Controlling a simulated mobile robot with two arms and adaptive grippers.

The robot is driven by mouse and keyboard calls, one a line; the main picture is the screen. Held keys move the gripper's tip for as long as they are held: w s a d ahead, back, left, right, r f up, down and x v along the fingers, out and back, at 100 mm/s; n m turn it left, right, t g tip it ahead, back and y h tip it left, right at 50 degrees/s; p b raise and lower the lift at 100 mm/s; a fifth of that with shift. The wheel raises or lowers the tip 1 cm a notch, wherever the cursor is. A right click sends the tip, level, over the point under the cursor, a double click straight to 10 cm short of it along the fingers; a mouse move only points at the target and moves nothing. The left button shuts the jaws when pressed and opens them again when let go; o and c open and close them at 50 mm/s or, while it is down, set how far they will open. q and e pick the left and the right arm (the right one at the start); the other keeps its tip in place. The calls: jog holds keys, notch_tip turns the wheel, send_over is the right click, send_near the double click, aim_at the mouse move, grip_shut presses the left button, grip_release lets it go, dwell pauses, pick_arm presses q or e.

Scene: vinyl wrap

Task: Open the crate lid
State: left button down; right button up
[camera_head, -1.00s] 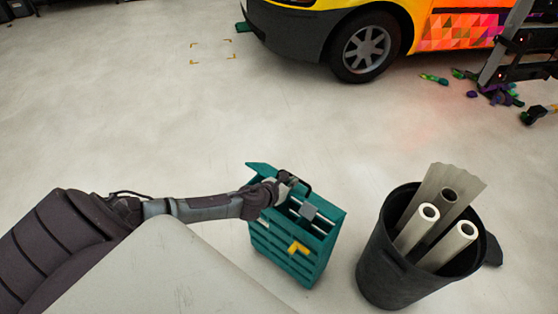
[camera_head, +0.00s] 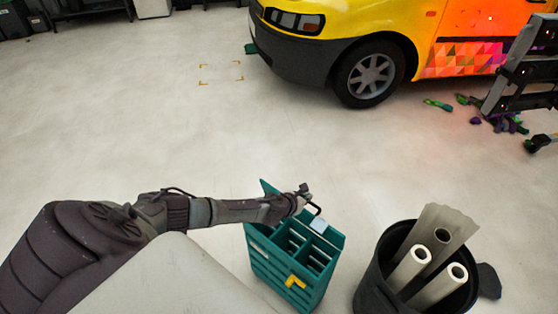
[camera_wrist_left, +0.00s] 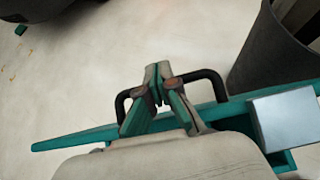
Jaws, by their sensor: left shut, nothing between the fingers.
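The teal crate (camera_head: 268,272) stands on the floor at lower middle in the head view. Its lid (camera_head: 268,188) is raised at the far side, so the divided inside shows. A black handle (camera_head: 316,208) sits on the lid; it also shows in the left wrist view (camera_wrist_left: 215,78), above the lid's long teal edge (camera_wrist_left: 75,138). My left gripper (camera_head: 304,190) is at this handle. In the wrist view its shut fingers (camera_wrist_left: 158,75) overlap the handle's middle; whether they touch it is hard to tell. My right gripper is out of view.
A dark bin (camera_head: 372,278) with several rolls stands just right of the crate. A yellow-orange van (camera_head: 330,50) and a dark ladder-like stand (camera_head: 520,68) are at the back, with colourful scraps (camera_head: 505,122) nearby. The floor between crate and van is clear.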

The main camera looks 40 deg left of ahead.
pick_arm(q)
jog(key=shift+w+f, duration=0.25)
jog(key=shift+w, duration=0.5)
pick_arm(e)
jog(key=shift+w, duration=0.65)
